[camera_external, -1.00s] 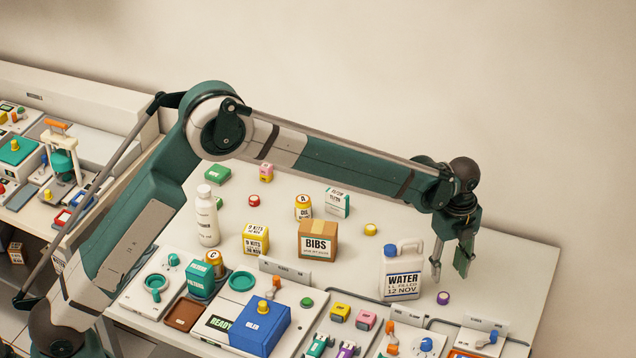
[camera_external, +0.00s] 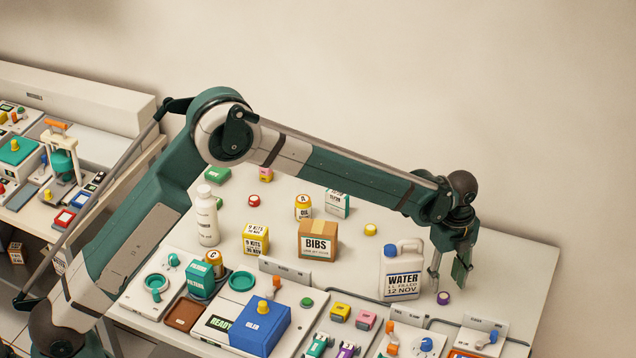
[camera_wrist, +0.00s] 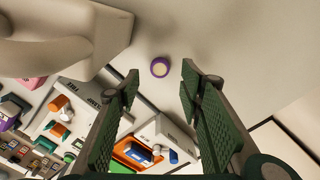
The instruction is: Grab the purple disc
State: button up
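The purple disc (camera_external: 443,298), with a pale top, lies on the table just right of the water jug. In the wrist view the purple disc (camera_wrist: 160,67) shows between and beyond my two fingertips. My gripper (camera_external: 448,280) is above the table, with its fingertips just above and around the disc's position in the outside view. In the wrist view my gripper (camera_wrist: 160,78) is open, with a wide gap and nothing held. I cannot tell the exact height of the fingertips over the disc.
The white water jug (camera_external: 402,270) stands close to the left of my gripper; it also fills the upper left of the wrist view (camera_wrist: 60,45). Panels with knobs and an orange tray (camera_wrist: 128,155) lie along the front edge. The table to the right is clear.

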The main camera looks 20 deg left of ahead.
aim_at(444, 295)
jog(key=shift+f+b, duration=0.4)
jog(key=shift+f, duration=2.15)
jog(key=shift+c, duration=0.2)
jog(key=c, duration=0.7)
